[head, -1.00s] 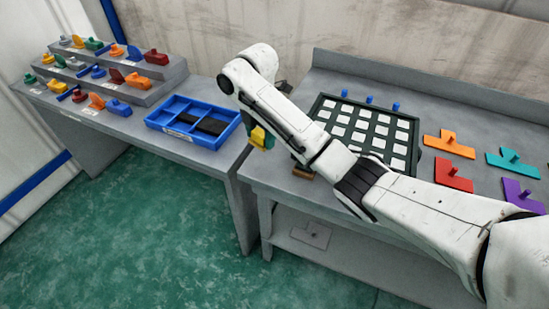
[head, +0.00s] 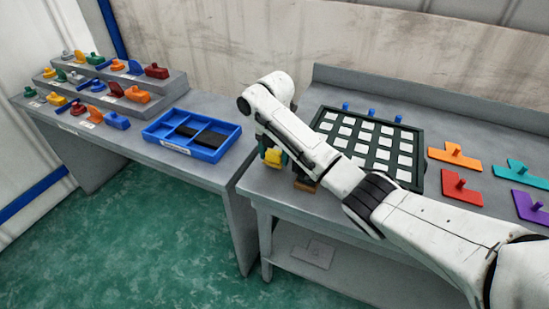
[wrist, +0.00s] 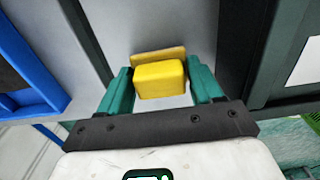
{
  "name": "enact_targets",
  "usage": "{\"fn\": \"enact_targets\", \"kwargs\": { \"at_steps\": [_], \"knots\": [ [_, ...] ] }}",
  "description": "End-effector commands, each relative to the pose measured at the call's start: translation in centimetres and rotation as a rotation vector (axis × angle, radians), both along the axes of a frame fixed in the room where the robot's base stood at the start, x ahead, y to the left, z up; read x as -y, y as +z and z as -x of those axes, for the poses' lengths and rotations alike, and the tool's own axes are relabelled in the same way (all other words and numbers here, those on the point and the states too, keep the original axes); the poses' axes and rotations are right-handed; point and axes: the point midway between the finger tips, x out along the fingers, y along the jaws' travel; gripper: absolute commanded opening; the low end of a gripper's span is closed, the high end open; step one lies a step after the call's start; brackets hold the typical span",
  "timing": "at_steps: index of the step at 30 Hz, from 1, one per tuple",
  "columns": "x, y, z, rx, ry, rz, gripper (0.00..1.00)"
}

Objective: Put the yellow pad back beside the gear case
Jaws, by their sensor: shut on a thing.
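The yellow pad (wrist: 159,80) is a small block with a flat, paler yellow plate behind it. It sits between the two teal fingers of my gripper (wrist: 160,76), which is shut on it. In the head view the yellow pad (head: 272,157) shows below my wrist, near the left end of the right bench (head: 258,187). Whether it touches the bench is unclear. No thing here is clearly recognisable as the gear case. My arm hides part of the bench around the gripper.
A black frame with white squares (head: 413,184) lies right of my gripper. A blue divided tray (head: 237,134) is on the left bench, beside a stepped rack (head: 168,92) of coloured parts. Orange, red, teal and purple pieces lie right.

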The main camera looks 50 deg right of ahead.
Motion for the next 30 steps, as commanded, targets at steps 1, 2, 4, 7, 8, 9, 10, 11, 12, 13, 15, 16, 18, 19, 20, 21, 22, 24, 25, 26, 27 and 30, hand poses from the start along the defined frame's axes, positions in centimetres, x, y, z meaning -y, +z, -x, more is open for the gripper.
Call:
{"fn": "enact_targets", "kwargs": {
  "at_steps": [1,2,4,7,8,9,10,11,12,13,15,16,18,19,20,21,22,24,25,26,27,30],
  "knots": [
    [0.02,-0.61,0.05,-0.001,0.0,0.0,0.36],
    [0.03,-0.86,0.02,0.0,0.0,0.0,0.36],
    [0.04,-1.21,0.0,0.001,0.0,0.001,0.36],
    [0.04,-1.29,0.0,0.001,0.0,0.001,0.36],
    [0.04,-1.28,-0.01,0.001,0.0,0.001,0.36],
    [0.04,-1.28,-0.01,0.001,0.0,0.001,0.36],
    [0.03,-1.28,-0.01,0.001,0.0,0.001,0.36],
    [0.03,-1.28,-0.01,0.001,0.0,0.001,0.36],
    [0.03,-1.31,-0.01,0.001,0.0,0.001,0.36],
    [0.02,-1.38,0.0,0.001,0.0,0.001,0.36],
    [0.02,-1.6,0.01,0.0,0.0,0.0,0.36],
    [0.02,-1.55,0.0,0.001,0.0,0.001,0.67],
    [0.02,-1.53,0.0,0.001,0.0,0.001,0.74],
    [0.02,-1.53,0.0,0.001,0.0,0.001,0.76],
    [0.02,-1.53,0.0,0.001,0.0,0.001,0.79],
    [0.02,-1.53,0.0,0.001,0.0,0.001,0.83],
    [0.02,-1.53,0.0,0.001,0.0,0.001,0.86],
    [0.02,-1.52,0.0,0.001,0.0,0.001,0.91],
    [0.02,-1.52,0.0,0.001,0.0,0.001,0.91],
    [0.02,-1.52,0.0,0.001,0.0,0.001,0.91],
    [0.02,-1.52,0.0,0.001,-0.001,0.001,0.91],
    [0.03,-1.47,-0.01,0.001,0.0,0.001,0.91]
  ]
}}
